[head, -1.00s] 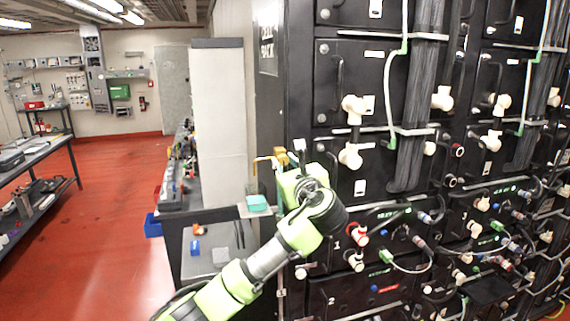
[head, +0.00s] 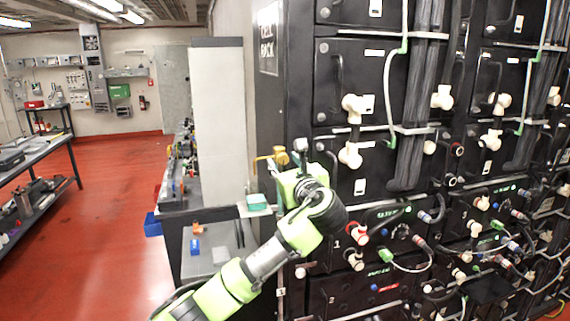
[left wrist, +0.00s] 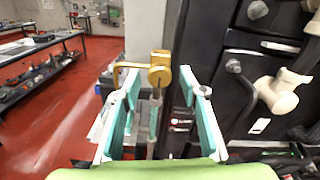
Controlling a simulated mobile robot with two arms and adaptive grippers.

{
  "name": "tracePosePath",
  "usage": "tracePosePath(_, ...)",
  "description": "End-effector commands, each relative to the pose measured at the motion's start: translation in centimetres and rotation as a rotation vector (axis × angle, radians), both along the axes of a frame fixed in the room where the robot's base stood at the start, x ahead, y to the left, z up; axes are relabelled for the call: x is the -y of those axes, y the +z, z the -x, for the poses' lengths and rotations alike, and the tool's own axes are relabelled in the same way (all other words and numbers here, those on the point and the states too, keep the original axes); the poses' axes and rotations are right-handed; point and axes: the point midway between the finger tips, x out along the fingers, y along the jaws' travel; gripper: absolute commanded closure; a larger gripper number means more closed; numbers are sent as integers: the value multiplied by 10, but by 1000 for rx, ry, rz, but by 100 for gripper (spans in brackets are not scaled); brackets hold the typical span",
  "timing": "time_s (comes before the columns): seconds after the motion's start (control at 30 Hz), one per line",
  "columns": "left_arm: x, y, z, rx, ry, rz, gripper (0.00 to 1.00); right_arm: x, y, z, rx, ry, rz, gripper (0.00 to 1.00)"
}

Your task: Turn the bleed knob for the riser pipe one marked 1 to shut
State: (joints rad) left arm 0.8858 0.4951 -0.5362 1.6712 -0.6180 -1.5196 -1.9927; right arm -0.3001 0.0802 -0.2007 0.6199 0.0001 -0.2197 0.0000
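A brass knob (left wrist: 160,72) with a bent brass spout to its left tops a thin upright pipe (left wrist: 153,120) in the left wrist view. In the head view the brass fitting (head: 280,156) shows just beyond my left gripper (head: 290,160), at the cabinet's left edge. My left gripper (left wrist: 160,90) is open, its two teal-padded fingers standing left and right of the knob in the picture. I see a gap on both sides; whether the knob is fully between the pads is hard to tell. No number is readable on the pipe. My right gripper is out of view.
A black battery cabinet (head: 300,100) with white fittings and cables stands close on the right. The red floor (head: 110,230) further left is open.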

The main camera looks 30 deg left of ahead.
Motion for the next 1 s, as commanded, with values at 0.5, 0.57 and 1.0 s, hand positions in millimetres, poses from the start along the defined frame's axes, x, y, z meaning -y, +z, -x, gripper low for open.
tracePosePath(0.5, 63, 0, 52, 1, -5, 1, 62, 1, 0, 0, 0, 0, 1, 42)
tracePosePath(0.57, 71, 0, 59, 1, -4, 1, 62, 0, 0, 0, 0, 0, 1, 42)
tracePosePath(1.0, 92, -1, 78, -2, 1, 0, 62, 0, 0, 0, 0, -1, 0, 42)
